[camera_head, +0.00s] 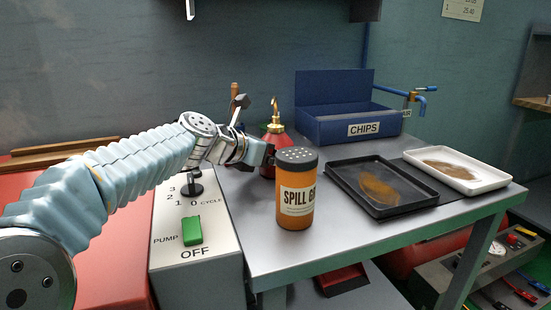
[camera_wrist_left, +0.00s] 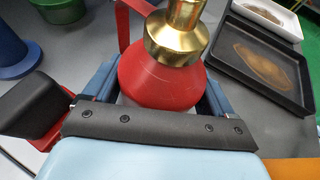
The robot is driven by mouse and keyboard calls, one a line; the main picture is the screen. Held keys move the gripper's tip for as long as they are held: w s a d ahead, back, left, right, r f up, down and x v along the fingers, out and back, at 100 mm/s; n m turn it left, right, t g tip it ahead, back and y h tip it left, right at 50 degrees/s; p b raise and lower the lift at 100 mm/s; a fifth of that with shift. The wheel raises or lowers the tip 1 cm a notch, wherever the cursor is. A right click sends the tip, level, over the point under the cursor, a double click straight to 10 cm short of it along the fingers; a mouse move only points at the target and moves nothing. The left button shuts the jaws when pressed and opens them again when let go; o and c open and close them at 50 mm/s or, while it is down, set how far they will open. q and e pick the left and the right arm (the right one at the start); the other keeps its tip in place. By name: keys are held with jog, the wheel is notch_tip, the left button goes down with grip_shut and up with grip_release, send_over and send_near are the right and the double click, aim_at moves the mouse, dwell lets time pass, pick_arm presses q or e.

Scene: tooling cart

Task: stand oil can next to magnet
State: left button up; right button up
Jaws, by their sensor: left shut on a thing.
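The oil can (camera_head: 279,138) is red with a brass spout. It is upright at the back of the grey cart top, behind the spill canister. My left gripper (camera_head: 264,155) reaches it from the left. In the left wrist view the oil can (camera_wrist_left: 158,82) sits between the two blue fingers of my left gripper (camera_wrist_left: 158,95), which are shut on its body. Its base is hidden, so I cannot tell if it touches the cart top. I cannot pick out the magnet with certainty. My right gripper is not in view.
An orange spill canister (camera_head: 296,202) stands just in front of the can. A black tray (camera_head: 400,207) and a white tray (camera_head: 494,183) lie to the right. A blue chips bin (camera_head: 330,129) stands behind. The pump box (camera_head: 217,258) is at front left.

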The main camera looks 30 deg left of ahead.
pick_arm(q)
jog(key=o, duration=1.1)
jog(key=shift+f, duration=0.1)
jog(key=shift+s+a+r, duration=0.1)
jog(key=shift+s+r, duration=0.15)
jog(key=v, duration=1.1)
jog(key=shift+s+r, duration=0.1)
jog(key=shift+s, duration=0.15)
